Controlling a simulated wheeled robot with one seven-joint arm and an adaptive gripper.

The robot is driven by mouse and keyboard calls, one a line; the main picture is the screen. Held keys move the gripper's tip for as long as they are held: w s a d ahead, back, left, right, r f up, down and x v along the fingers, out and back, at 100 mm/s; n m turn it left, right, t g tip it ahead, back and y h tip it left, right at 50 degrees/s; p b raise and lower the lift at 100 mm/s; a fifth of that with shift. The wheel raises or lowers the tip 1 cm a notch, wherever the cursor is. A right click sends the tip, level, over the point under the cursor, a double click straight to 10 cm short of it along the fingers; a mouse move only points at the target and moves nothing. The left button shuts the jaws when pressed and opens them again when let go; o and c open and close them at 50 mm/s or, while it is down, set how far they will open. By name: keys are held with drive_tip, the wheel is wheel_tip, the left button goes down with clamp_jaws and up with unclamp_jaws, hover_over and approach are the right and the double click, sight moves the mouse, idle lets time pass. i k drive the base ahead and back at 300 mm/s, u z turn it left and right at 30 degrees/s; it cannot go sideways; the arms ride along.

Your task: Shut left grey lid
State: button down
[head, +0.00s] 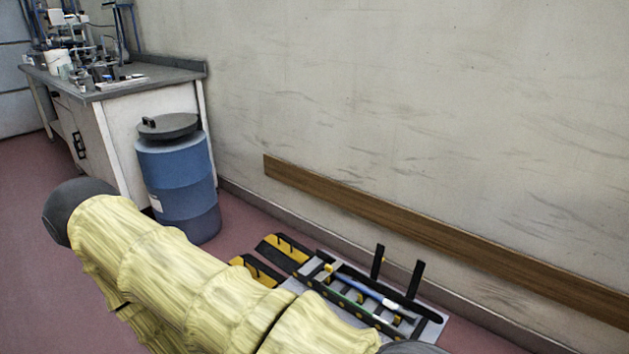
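A blue drum (178,185) stands on the floor at the left, beside a workbench. A dark grey round lid (170,126) with a small black handle lies over its top; I cannot tell whether it sits fully closed. An open toolbox (437,327) with light grey and black parts lies on the floor at the lower right, holding tools. Two black-and-yellow flaps (283,251) lie on its left side. I cannot tell which part is the left grey lid. My yellow-sleeved arm crosses the lower foreground and hides part of the toolbox. My gripper is out of view.
A workbench (150,74) with a grey top and lab equipment stands at the upper left. A wall (420,90) with a wooden rail (430,235) runs behind the toolbox. Red floor (30,190) is clear at the left.

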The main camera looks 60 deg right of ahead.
sight(329, 270)
drive_tip(key=z, duration=0.35)
drive_tip(key=i, duration=0.9)
drive_tip(key=z, duration=1.35)
drive_tip(key=i, duration=0.55)
drive_tip(key=z, duration=0.55)
